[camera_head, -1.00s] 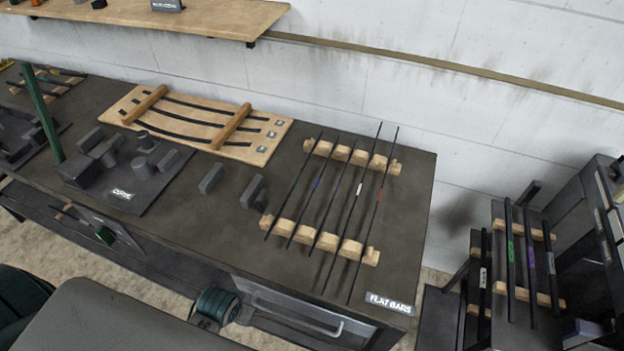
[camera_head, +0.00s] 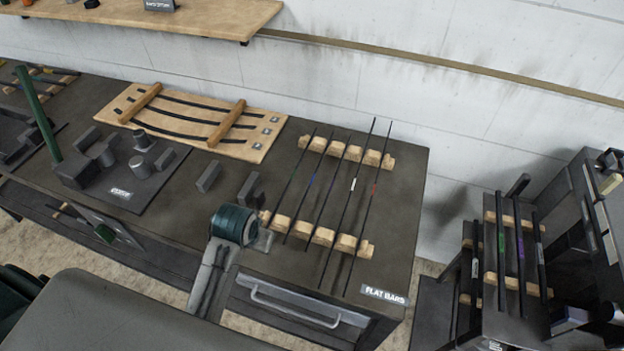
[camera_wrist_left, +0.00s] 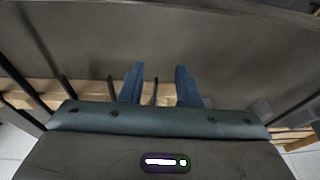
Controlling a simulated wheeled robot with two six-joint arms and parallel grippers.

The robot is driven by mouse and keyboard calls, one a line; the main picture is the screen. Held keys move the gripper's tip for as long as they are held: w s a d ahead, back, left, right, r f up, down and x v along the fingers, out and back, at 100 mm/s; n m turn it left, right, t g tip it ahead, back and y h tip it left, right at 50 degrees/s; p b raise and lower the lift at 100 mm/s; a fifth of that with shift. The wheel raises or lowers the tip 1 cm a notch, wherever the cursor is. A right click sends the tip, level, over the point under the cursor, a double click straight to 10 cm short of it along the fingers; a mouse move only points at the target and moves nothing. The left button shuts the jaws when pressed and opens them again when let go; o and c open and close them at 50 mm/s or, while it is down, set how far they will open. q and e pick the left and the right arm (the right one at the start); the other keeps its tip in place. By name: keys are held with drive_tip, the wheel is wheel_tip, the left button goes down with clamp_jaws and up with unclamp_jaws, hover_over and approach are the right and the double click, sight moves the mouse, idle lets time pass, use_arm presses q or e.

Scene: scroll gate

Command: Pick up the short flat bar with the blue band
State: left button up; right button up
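Several thin dark flat bars lie across two notched wooden rests on the bench. The short bar with the blue band (camera_head: 310,181) is second from the left, between a green-banded bar (camera_head: 294,174) and another short bar. My left gripper (camera_head: 268,240) is low at the near-left end of the rack, beside the near rest; its green wrist hides part of it. In the left wrist view its two blue-grey fingers (camera_wrist_left: 158,78) are apart, with a thin dark bar end (camera_wrist_left: 155,92) showing between them. I cannot tell that bar's band there. My right gripper is not in view.
White-banded (camera_head: 353,184) and red-banded (camera_head: 373,189) longer bars lie to the right on the rack. Dark blocks (camera_head: 208,176) stand left of it, with a wooden board (camera_head: 205,128) behind. Another bar rack (camera_head: 515,222) stands at the right. A "FLAT BARS" label (camera_head: 385,295) marks the bench corner.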

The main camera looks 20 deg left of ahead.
use_arm(q)
drive_tip(key=w+d+r, duration=0.2)
drive_tip(key=w+r, duration=0.1)
drive_tip(key=w, duration=0.4)
drive_tip(key=w+d+r+h, duration=0.1)
drive_tip(key=w+d+r, duration=0.15)
drive_tip(key=w, duration=0.55)
drive_tip(key=w+d+r, duration=0.2)
drive_tip(key=w+r, duration=0.2)
drive_tip(key=w, duration=0.3)
drive_tip(key=p+x, duration=0.2)
drive_tip(key=x, duration=0.2)
drive_tip(key=p+x, duration=0.2)
drive_tip(key=x, duration=0.2)
drive_tip(key=shift+s+f, duration=0.1)
drive_tip(key=shift+f, duration=0.35)
drive_tip(key=shift+f+p, duration=0.35)
drive_tip(key=shift+f, duration=0.3)
drive_tip(key=shift+w+f, duration=0.1)
drive_tip(key=shift+w, duration=0.15)
drive_tip(key=shift+d, duration=0.1)
drive_tip(key=shift+f, duration=0.25)
